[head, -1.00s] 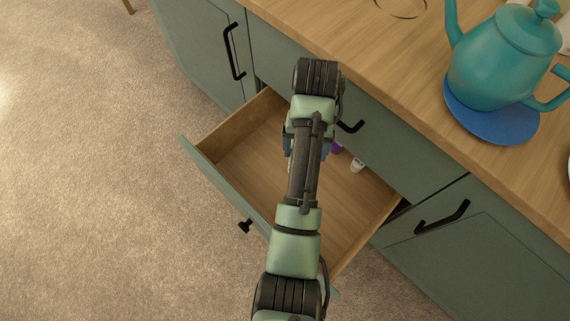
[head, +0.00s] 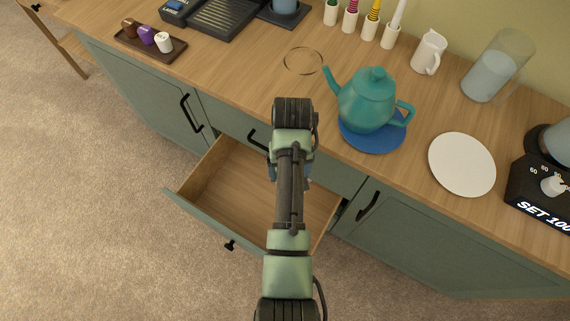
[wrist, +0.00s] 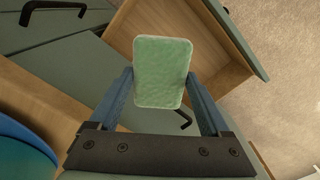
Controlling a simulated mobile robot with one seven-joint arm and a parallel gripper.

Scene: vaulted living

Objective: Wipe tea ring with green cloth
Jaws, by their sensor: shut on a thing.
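The green cloth (wrist: 162,72) is a folded, rounded rectangle held between the fingers of my gripper (wrist: 160,95) in the wrist view. In the head view my arm hides the cloth, and the gripper is over the open drawer (head: 205,205), near the counter's front edge. The tea ring (head: 303,61) is a thin dark circle on the wooden counter (head: 255,72), left of the teal teapot (head: 368,103). The cloth is apart from the ring.
The teapot stands on a blue round mat (head: 372,138). A white plate (head: 461,164) lies to its right. A tray with small canisters (head: 150,42) is at the back left, and a white pitcher (head: 429,52) and glass jug (head: 492,75) stand behind. The counter around the ring is bare.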

